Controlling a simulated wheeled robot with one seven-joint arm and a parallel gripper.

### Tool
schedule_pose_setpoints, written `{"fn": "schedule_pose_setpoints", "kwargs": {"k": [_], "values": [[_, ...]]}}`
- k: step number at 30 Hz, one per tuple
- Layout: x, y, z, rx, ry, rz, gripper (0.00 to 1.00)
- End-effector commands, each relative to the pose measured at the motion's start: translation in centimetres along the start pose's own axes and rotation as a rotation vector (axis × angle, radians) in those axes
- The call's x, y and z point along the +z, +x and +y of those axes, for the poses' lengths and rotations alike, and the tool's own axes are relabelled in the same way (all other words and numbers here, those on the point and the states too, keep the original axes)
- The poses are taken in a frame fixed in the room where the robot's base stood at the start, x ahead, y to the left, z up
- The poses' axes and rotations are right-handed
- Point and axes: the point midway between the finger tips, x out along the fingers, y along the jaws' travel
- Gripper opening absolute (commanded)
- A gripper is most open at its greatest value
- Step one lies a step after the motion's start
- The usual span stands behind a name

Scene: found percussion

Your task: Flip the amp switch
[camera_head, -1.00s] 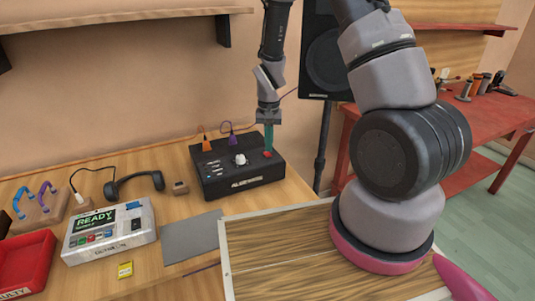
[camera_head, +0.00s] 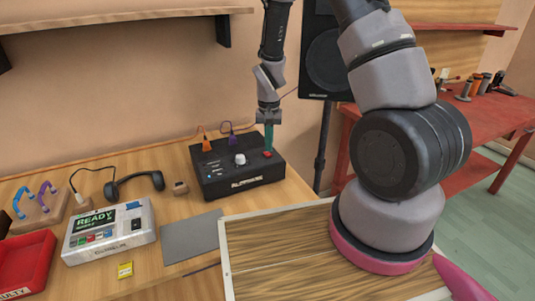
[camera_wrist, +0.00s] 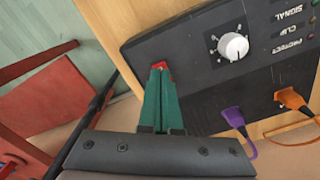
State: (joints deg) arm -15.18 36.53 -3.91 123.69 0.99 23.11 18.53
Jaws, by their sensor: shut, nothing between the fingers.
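The amp is a black box (camera_head: 240,184) on the wooden bench, with a white knob (camera_head: 240,159) and a red switch (camera_head: 267,154) on its top panel. In the wrist view the red switch (camera_wrist: 160,65) shows just beyond my fingertips, partly covered by them. My gripper (camera_head: 268,148) points down over the right side of the amp, its green fingers shut with nothing between them. The fingertips (camera_wrist: 159,72) are at or very near the switch; I cannot tell whether they touch it. The wrist view also shows the amp's panel (camera_wrist: 200,85) and white knob (camera_wrist: 233,46).
Purple (camera_head: 232,139) and orange (camera_head: 206,145) plugs stand at the amp's back edge. A tester reading READY (camera_head: 110,240), headphones (camera_head: 140,182), a grey mat (camera_head: 190,237) and a red tray (camera_head: 25,262) lie to the left. A speaker (camera_head: 327,55) stands behind my arm.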

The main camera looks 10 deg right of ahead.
Motion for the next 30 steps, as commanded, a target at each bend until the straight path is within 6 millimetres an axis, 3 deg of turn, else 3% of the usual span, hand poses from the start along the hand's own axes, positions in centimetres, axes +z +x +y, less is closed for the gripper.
{"fn": "schedule_pose_setpoints", "kwargs": {"k": [30], "values": [[0.01,0.67,0.0,0.0,0.0,-0.001,0.0]]}}
